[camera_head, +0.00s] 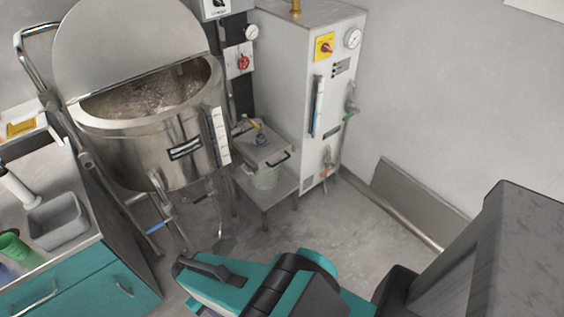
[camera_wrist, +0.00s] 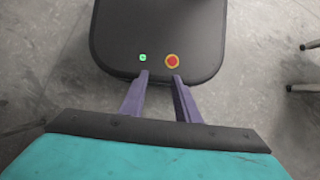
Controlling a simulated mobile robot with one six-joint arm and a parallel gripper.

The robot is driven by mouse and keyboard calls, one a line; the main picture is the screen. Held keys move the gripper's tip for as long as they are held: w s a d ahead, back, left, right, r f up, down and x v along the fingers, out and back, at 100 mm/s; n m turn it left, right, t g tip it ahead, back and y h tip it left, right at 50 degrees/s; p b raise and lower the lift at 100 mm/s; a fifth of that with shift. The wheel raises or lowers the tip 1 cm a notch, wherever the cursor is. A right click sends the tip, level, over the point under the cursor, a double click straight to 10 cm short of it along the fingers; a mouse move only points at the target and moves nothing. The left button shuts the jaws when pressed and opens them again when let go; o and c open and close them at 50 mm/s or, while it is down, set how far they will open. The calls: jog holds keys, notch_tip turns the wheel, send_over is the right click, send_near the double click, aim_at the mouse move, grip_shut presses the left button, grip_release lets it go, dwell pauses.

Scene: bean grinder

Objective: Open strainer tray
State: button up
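A grey metal unit with a flat top and a dark front handle (camera_head: 278,159) stands low beside the white cabinet in the head view. It looks like the strainer tray, but it is small and I cannot tell its parts clearly. A translucent container (camera_head: 265,179) shows under its top. My gripper (camera_wrist: 160,77) has two purple fingers standing apart with nothing between them in the wrist view. It is well away from the tray, which the wrist view does not show. My fingertips cannot be made out in the head view.
A large steel kettle (camera_head: 150,125) with its lid raised stands left of the tray. A white cabinet (camera_head: 300,95) with gauge and valves stands right of it. A teal counter (camera_head: 95,297) fills the lower left. Open grey floor (camera_head: 335,238) lies in front.

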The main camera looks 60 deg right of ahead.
jog(key=w+d+f+m+t+y+b, duration=0.2)
jog(key=w+d+f+m+t+b, duration=0.15)
jog(key=w+b, duration=0.4)
jog(key=w+d+f+m+t+y+b, duration=0.2)
jog(key=w+d+f+m+b, duration=0.15)
jog(key=w+b, duration=0.35)
jog(key=w+d+m+t+b, duration=0.3)
jog(key=w+d+b, duration=0.25)
jog(key=d, duration=0.45)
jog(key=w+d+m+t+b, duration=0.35)
jog(key=d+b, duration=0.25)
jog(key=d, duration=0.4)
jog(key=s+d+r+m+t+h+b, duration=0.25)
jog(key=d+b, duration=0.35)
jog(key=d, duration=0.5)
jog(key=s+d+r+m+t+h+b, duration=0.1)
jog(key=d+r+m+t+b, duration=0.3)
jog(key=d, duration=0.7)
jog(key=s+d+r+t+h+b, duration=0.1)
jog(key=s+d+r+h+b, duration=0.2)
jog(key=s+d+b, duration=0.2)
jog(key=s+d+r+m+t+h+b, duration=0.1)
jog(key=s+d+r+h+b, duration=0.2)
jog(key=s+d, duration=0.6)
jog(key=shift+d+r+m+b, duration=0.3)
jog(key=shift+d+r+b, duration=0.35)
jog(key=shift+b, duration=0.25)
